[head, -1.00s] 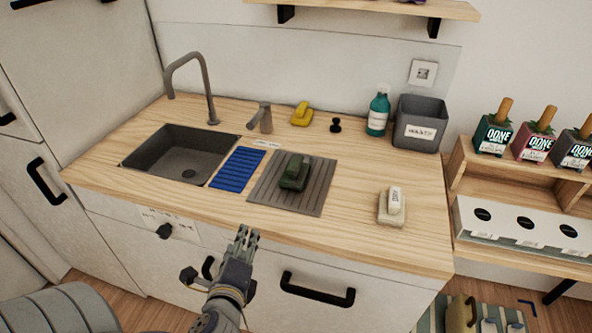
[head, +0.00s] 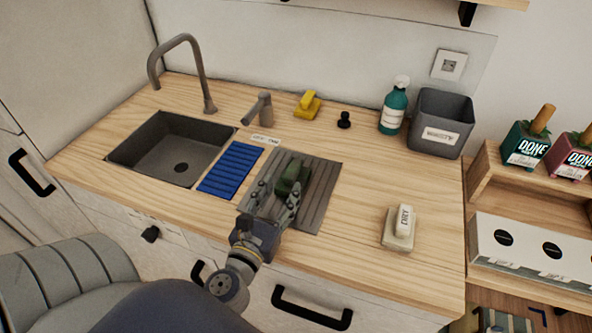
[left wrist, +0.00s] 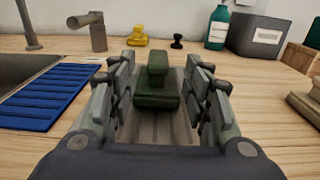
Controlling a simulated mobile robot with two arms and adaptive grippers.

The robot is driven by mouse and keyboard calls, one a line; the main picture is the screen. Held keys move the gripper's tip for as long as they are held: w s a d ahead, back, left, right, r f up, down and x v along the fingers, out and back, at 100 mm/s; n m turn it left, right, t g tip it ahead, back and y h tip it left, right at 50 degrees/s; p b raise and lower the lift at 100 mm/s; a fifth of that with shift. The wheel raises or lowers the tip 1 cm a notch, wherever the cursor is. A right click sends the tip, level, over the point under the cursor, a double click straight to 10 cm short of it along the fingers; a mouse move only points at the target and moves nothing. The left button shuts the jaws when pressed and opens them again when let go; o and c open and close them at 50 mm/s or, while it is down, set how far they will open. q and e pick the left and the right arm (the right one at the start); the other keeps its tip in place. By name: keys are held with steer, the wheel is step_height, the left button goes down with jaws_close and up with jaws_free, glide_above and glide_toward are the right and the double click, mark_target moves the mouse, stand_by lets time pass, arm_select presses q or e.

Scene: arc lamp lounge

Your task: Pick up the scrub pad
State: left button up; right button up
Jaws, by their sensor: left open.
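The scrub pad appears to be the dark green block with a raised grip (head: 291,178) on the grey ridged mat (head: 322,196). My right gripper is not in view.
A sink (head: 172,148) and blue ribbed mat (head: 231,170) lie left. A yellow scrubber (head: 307,105), black knob (head: 344,120), teal bottle (head: 394,108) and grey bin (head: 441,122) stand behind. A beige block labelled DRY (head: 398,230) sits right, with bare counter between.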

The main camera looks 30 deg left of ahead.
mark_target(293, 168)
arm_select(q)
steer(key=p+x, duration=0.1)
steer(key=x, duration=0.2)
steer(key=shift+r, duration=0.2)
steer(key=shift+w+a+f, duration=0.1)
steer(key=shift+w, duration=0.15)
steer(key=x, duration=0.3)
steer(key=p+x, duration=0.1)
steer(key=shift+w+a+f, duration=0.15)
steer(key=shift+w+f, duration=0.15)
steer(key=shift+w, duration=0.35)
steer(key=shift+s, duration=0.1)
steer(key=c, duration=0.4)
jaws_close()
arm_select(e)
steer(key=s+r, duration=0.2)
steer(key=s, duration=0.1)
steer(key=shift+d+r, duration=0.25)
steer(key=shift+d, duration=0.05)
